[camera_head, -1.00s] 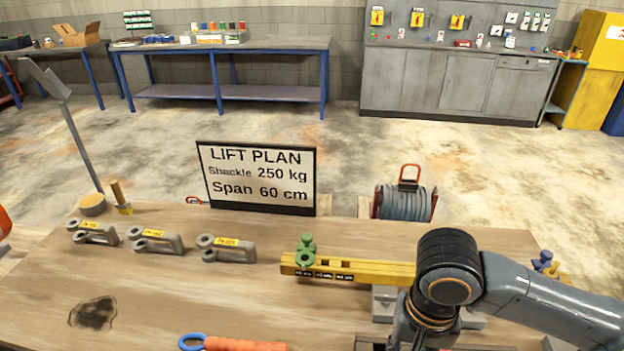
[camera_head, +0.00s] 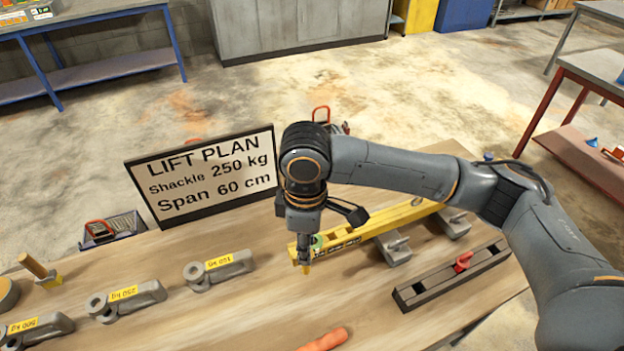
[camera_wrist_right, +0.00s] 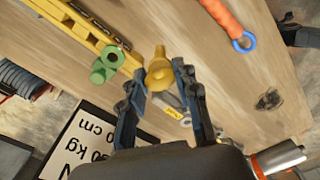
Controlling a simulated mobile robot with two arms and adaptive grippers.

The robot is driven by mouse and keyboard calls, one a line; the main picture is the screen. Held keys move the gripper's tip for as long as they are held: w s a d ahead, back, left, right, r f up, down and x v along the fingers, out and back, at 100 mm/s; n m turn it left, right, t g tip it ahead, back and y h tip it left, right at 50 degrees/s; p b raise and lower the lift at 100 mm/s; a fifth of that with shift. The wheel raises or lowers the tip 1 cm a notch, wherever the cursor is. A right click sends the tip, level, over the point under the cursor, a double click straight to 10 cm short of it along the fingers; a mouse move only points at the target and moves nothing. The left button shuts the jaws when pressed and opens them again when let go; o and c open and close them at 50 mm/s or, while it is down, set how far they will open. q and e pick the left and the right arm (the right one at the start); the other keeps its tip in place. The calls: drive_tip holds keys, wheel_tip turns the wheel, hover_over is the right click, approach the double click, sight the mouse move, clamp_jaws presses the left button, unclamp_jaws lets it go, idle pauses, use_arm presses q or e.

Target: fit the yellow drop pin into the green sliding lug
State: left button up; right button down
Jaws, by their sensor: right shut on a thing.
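My right gripper (camera_head: 305,258) is shut on the yellow drop pin (camera_head: 306,269) and points down at the left end of the yellow beam (camera_head: 405,216). The green sliding lug (camera_head: 317,241) sits on that end, partly hidden behind the gripper. In the right wrist view the pin (camera_wrist_right: 159,72) is between the fingertips (camera_wrist_right: 161,80), its wide round end outward. The green lug (camera_wrist_right: 107,63) is beside it on the left, on the edge of the beam (camera_wrist_right: 72,22); a gap shows between pin and lug. My left gripper is not in view.
Grey shackles with yellow labels (camera_head: 218,268) lie left of the beam. The LIFT PLAN sign (camera_head: 205,177) stands behind. Grey blocks (camera_head: 392,248) support the beam. A dark rail with a red part (camera_head: 463,262) lies in front at right. An orange handle (camera_head: 325,340) lies at the front edge.

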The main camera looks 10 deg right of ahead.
drive_tip(key=w+d+r+n+p, duration=0.1)
drive_tip(key=w+r+n+p, duration=0.1)
drive_tip(key=n, duration=1)
drive_tip(key=w+d+r+n+p, duration=0.2)
drive_tip(key=w+n+p, duration=0.3)
drive_tip(key=n, duration=0.7)
drive_tip(key=shift+w+d+r, duration=0.15)
drive_tip(key=shift+w, duration=0.95)
wheel_tip(320, 180, down, 6)
drive_tip(key=shift+r+b, duration=0.1)
drive_tip(key=shift+b, duration=0.7)
drive_tip(key=shift+p, duration=0.4)
